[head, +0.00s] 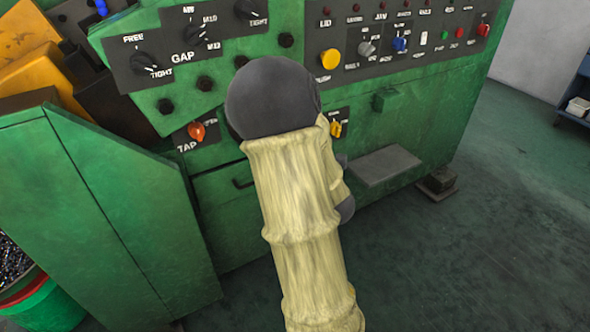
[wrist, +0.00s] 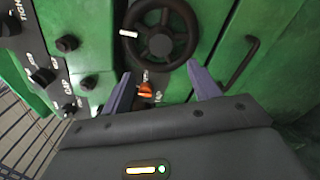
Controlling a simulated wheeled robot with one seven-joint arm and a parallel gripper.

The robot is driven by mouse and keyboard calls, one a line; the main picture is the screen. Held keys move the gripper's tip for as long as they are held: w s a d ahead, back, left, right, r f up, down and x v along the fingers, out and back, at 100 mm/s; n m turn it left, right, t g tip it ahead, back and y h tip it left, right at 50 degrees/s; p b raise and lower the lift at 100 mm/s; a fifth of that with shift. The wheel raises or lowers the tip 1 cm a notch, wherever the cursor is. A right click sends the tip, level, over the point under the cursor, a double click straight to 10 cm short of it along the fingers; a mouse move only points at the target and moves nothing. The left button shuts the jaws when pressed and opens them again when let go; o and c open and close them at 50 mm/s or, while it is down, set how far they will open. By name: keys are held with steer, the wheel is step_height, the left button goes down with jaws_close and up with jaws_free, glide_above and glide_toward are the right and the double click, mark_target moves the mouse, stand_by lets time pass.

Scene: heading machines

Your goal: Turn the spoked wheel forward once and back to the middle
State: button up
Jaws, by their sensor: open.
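The black spoked wheel (wrist: 143,46) shows at the top centre of the wrist view, on the green machine front. Its top edge is cut by the frame. A small white mark or peg (wrist: 128,33) is at its left rim. My gripper (wrist: 159,69) is open and empty, its two grey fingers spread below the wheel, apart from each other. Whether a fingertip touches the rim I cannot tell. In the head view my yellow-sleeved arm hides the wheel and the gripper's fingers.
An orange TAP knob (wrist: 145,90) lies between the fingers in the wrist view; it also shows in the head view (head: 197,131). A dark bar handle (wrist: 243,62) is right of the wheel. A GAP knob panel (head: 190,58) and a button panel (head: 400,45) are above. A grey step (head: 385,166) juts out right.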

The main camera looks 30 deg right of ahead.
steer(key=s+b, duration=0.4)
steer(key=b, duration=0.3)
steer(key=shift+s+f+b, duration=0.1)
steer(key=shift+s+b, duration=0.25)
steer(key=shift+s, duration=0.05)
stand_by(0.5)
